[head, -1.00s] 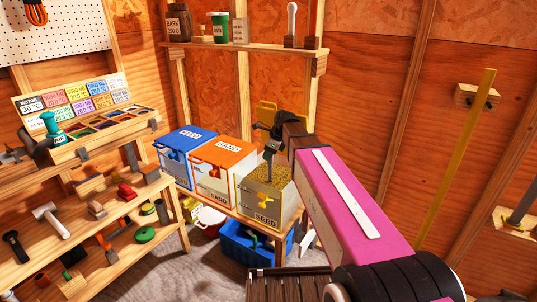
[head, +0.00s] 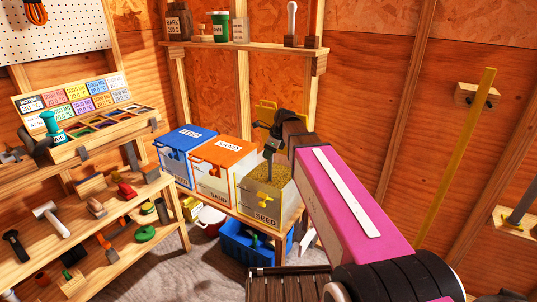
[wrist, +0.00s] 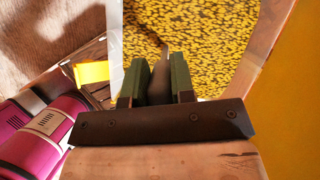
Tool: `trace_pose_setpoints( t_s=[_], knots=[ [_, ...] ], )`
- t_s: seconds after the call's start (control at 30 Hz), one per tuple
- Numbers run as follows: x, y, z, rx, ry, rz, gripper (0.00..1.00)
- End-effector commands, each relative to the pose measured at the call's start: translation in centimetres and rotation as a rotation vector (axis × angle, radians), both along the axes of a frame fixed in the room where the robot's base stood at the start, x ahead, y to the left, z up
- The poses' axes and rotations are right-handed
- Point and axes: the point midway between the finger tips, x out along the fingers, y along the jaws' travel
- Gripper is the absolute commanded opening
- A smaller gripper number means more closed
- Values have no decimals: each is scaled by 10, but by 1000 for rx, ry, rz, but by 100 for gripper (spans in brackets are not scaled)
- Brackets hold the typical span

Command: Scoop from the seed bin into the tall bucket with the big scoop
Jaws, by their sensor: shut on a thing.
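The seed bin (head: 256,209), labelled SEED, stands at the right end of a row of three bins, with its yellow lid (head: 266,110) raised. Yellow seed (head: 279,172) fills it, and shows large in the wrist view (wrist: 215,45). My gripper (head: 270,150) points down over the bin. In the wrist view my gripper (wrist: 160,82) is shut on a thin grey-brown piece, apparently the big scoop (wrist: 160,68). The scoop's lower part is mostly hidden by the fingers, so I cannot tell how deep it sits. I cannot make out the tall bucket.
A blue-lidded bin (head: 188,138) and an orange-lidded SAND bin (head: 222,152) stand shut to the left. A tool shelf (head: 100,262) is at left; a high shelf (head: 250,46) is behind.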

Motion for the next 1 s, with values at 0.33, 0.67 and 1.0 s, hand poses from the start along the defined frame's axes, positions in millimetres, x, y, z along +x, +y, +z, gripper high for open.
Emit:
trace_pose_setpoints(
  t_s=[0.33,0.67,1.0],
  knots=[
    [0,0,16,0,-1,0,0],
    [0,0,31,0,0,0,0],
    [0,0,46,0,-1,0,0]
  ],
)
